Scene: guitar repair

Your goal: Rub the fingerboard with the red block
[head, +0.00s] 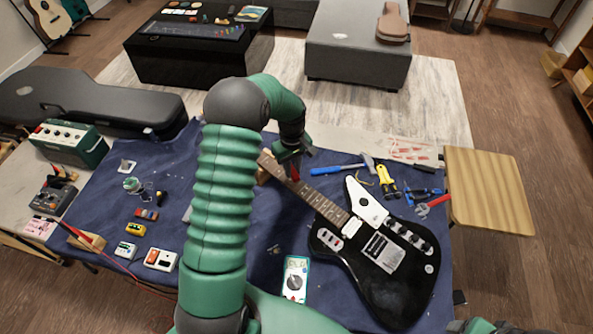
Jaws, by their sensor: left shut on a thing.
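The black electric guitar (392,283) lies on the blue cloth, with its neck pointing up and left. Its brown fingerboard (318,201) faces up. My left gripper (293,160) is over the headstock end of the neck, shut on the red block (295,173). Only a small part of the block shows below the fingers. I cannot tell whether it touches the fingerboard. Green and dark parts of my right arm show at the bottom right edge, too cut off to read the jaws.
A blue-handled hammer (338,168), a yellow tool (386,181) and red-handled pliers (432,205) lie beyond the guitar. A white-and-teal meter (296,279) lies left of its body. Several small pedals and a black case (90,100) are at the left.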

